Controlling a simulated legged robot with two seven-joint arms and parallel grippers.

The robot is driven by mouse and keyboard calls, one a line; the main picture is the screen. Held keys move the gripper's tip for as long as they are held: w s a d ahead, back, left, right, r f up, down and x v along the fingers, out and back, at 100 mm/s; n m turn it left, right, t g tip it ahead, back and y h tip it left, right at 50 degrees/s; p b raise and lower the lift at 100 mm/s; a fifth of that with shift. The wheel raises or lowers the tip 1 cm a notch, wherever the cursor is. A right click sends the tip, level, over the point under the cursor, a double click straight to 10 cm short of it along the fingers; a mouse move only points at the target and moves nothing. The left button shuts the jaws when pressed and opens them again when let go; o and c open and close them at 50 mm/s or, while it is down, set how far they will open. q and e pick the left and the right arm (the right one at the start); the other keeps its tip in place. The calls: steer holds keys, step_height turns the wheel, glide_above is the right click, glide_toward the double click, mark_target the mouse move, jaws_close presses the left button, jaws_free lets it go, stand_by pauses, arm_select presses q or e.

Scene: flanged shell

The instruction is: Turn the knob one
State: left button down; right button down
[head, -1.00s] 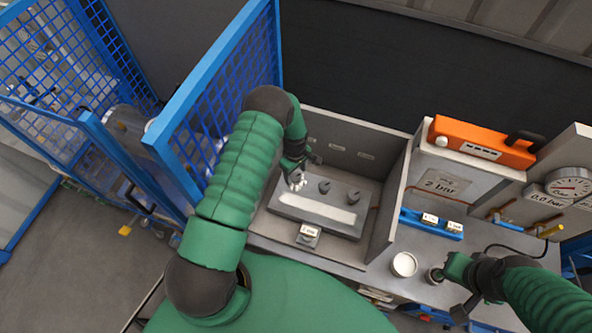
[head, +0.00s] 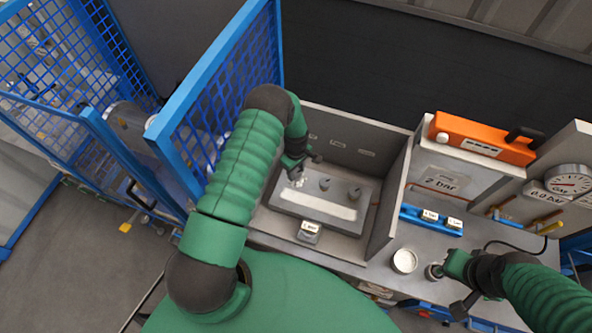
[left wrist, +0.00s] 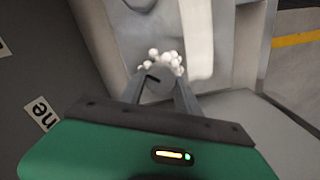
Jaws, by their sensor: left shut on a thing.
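A grey flanged plate (head: 353,225) with a long pale strip lies in the open-fronted box on the bench. My left gripper (head: 298,179) is over the plate's left end. A cluster of white bubbles (left wrist: 166,60) sits just beyond this knob.
The box's right wall (head: 392,215) stands between the plate and the right bench. A white cup (head: 404,261), a blue rack (head: 432,219), an orange case (head: 482,138) and a pressure gauge (head: 569,184) are at the right. A blue mesh fence (head: 222,95) stands close on the left.

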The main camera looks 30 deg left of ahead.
arm_select(q)
steer(key=shift+w+m+b, duration=0.2)
steer(key=shift+m+b, duration=0.7)
steer(key=shift+b, duration=0.25)
steer(key=shift+w+m+b, duration=0.1)
steer(key=shift+m+b, duration=1.1)
steer(key=shift+b, duration=0.05)
steer(key=m+b, duration=0.2)
steer(key=m, duration=0.1)
steer(key=shift+r+m+b, duration=0.2)
steer(key=shift+m+b, duration=0.7)
steer(key=shift+m, duration=0.4)
steer(key=shift+w, duration=0.1)
steer(key=c, duration=1.3)
jaws_free()
steer(key=o, duration=0.4)
steer(key=shift+s, duration=0.2)
